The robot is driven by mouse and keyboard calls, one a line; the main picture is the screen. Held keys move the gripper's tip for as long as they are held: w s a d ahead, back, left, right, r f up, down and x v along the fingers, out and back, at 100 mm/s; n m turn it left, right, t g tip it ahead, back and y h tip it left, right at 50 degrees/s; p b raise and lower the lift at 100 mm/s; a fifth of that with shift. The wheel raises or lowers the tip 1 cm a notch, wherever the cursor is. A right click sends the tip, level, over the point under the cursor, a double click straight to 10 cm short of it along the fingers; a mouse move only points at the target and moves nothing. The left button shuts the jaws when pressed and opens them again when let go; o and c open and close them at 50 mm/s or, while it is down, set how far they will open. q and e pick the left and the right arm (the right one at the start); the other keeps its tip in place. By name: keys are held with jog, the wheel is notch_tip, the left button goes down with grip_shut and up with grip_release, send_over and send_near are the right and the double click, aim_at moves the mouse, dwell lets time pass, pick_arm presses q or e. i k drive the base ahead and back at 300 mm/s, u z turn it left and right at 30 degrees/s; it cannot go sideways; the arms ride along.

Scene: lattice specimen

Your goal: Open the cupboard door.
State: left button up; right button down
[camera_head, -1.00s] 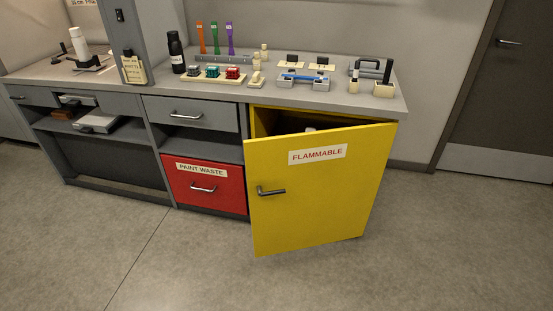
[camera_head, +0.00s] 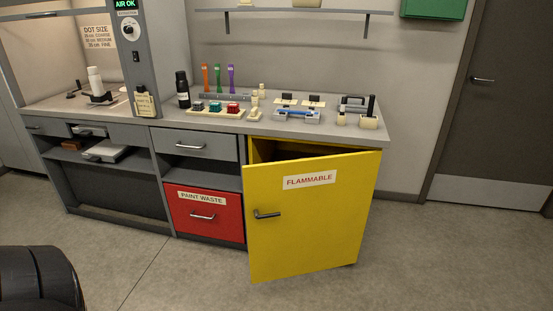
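The yellow cupboard door (camera_head: 312,235) stands partly open below the right end of the counter. It is hinged on its right side, and its left edge swings out toward me. It bears a white "FLAMMABLE" label (camera_head: 310,180) and a dark lever handle (camera_head: 267,215) near its left edge. A dark gap into the cupboard (camera_head: 290,150) shows above the door; most of the inside is hidden. Neither gripper is in view. A dark rounded shape at the lower left looks like part of my own arm, well apart from the door.
The grey counter (camera_head: 362,139) carries bottles, coloured tools and small blocks. A red "PAINT WASTE" drawer (camera_head: 205,228) and a grey drawer (camera_head: 195,134) are shut left of the door. The floor (camera_head: 190,280) in front is clear. A grey room door (camera_head: 495,110) stands at right.

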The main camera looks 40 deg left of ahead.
aim_at(323, 203)
jog(key=u, duration=0.35)
jog(key=i, duration=1.75)
jog(key=u, duration=1.05)
